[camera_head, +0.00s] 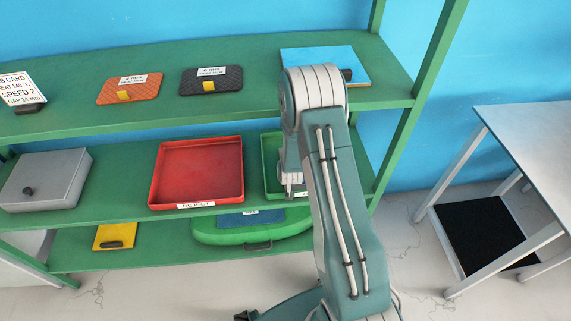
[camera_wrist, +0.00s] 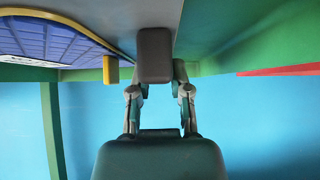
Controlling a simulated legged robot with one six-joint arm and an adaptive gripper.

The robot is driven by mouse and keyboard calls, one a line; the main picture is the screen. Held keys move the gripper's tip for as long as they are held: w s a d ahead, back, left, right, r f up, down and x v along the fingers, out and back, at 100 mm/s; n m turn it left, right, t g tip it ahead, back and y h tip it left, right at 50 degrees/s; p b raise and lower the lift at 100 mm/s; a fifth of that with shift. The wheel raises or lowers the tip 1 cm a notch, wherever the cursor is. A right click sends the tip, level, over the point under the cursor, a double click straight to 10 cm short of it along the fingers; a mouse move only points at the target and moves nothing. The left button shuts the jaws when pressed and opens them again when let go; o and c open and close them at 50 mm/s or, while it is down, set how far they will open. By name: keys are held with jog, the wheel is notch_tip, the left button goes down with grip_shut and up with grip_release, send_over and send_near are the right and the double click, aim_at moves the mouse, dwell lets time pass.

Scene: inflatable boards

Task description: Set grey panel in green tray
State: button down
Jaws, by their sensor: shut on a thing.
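My gripper (camera_wrist: 158,92) is shut on a dull grey block in the wrist view, which looks like the handle of the grey panel (camera_wrist: 205,12). A grey surface, which I take to be the panel, spreads behind the block; its full outline is hidden. In the head view my gripper (camera_head: 292,185) reaches down at the green tray (camera_head: 268,160) on the middle shelf. My arm covers most of that tray. The panel is hidden there, and I cannot tell whether it touches the tray.
A red tray (camera_head: 198,172) stands just left of the green tray, and a grey box (camera_head: 48,180) farther left. Orange (camera_head: 130,88) and black (camera_head: 212,80) boards lie on the upper shelf, with a blue board (camera_head: 310,55) right. A table (camera_head: 530,125) stands at right.

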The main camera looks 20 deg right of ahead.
jog(key=c, duration=0.6)
grip_release()
jog(key=s+a+r+n+y, duration=0.1)
jog(key=s+a+r, duration=0.3)
jog(key=r, duration=0.6)
jog(key=s+a+r+g+y, duration=0.1)
jog(key=s+a+r, duration=0.1)
jog(key=s+r, duration=0.55)
jog(key=s+a+r+n, duration=0.1)
jog(key=s+a+r, duration=0.25)
jog(key=r, duration=0.75)
jog(key=s+r, duration=0.3)
jog(key=s, duration=0.2)
jog(key=s+a+r+g, duration=0.1)
jog(key=s+r, duration=0.2)
jog(key=s, duration=0.3)
jog(key=s+a+r+n+g, duration=0.1)
jog(key=s+r, duration=0.2)
jog(key=s, duration=0.3)
jog(key=shift+r+y, duration=0.25)
jog(key=shift+y, duration=0.05)
